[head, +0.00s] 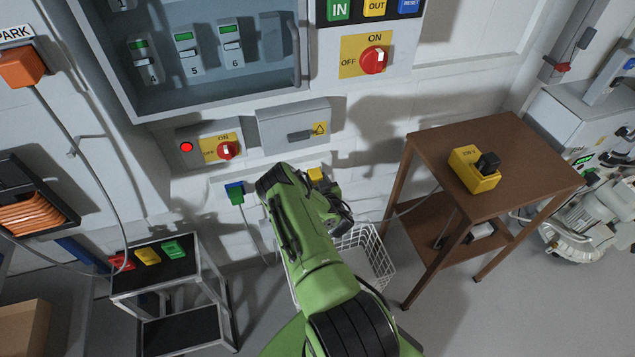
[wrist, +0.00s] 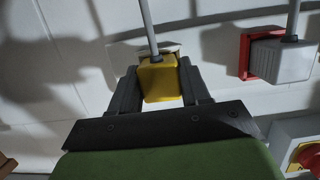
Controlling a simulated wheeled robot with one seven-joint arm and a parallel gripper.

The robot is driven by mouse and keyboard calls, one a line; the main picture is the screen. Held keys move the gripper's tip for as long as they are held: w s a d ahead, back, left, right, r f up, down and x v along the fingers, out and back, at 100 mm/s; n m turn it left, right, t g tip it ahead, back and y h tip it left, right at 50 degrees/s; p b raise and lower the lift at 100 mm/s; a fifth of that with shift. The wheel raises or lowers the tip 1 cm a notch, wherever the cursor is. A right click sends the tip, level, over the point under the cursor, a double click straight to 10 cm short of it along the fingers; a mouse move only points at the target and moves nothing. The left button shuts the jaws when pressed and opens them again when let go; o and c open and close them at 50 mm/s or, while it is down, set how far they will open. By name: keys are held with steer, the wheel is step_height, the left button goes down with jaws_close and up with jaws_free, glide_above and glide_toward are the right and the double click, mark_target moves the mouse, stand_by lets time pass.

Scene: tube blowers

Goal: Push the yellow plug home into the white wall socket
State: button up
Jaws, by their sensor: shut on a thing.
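The yellow plug (wrist: 159,82) sits between the two fingers of my gripper (wrist: 161,90) in the wrist view, with a grey cable running up from it. My gripper is shut on it. In the head view, a bit of the yellow plug (head: 315,174) shows beside my gripper, close to the wall. A pale edge of the white socket (wrist: 173,49) shows behind the plug in the wrist view; the rest is hidden by the plug and fingers. I cannot tell how far the plug is in the socket.
A grey plug (wrist: 282,61) sits at a red socket (wrist: 246,52) beside my gripper. A green plug (head: 238,196) is at a blue socket (head: 233,186). A wall box with a red switch (head: 226,151) is above. A white wire basket (head: 372,262) and brown table (head: 425,150) stand right.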

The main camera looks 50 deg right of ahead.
steer(key=shift+w, duration=0.1)
steer(key=o, duration=1.2)
steer(key=shift+o, duration=0.2)
steer(key=p+v, duration=0.8)
steer(key=v, duration=0.7)
steer(key=shift+s+p, duration=0.35)
steer(key=shift+p, duration=0.05)
steer(key=shift+a, duration=0.15)
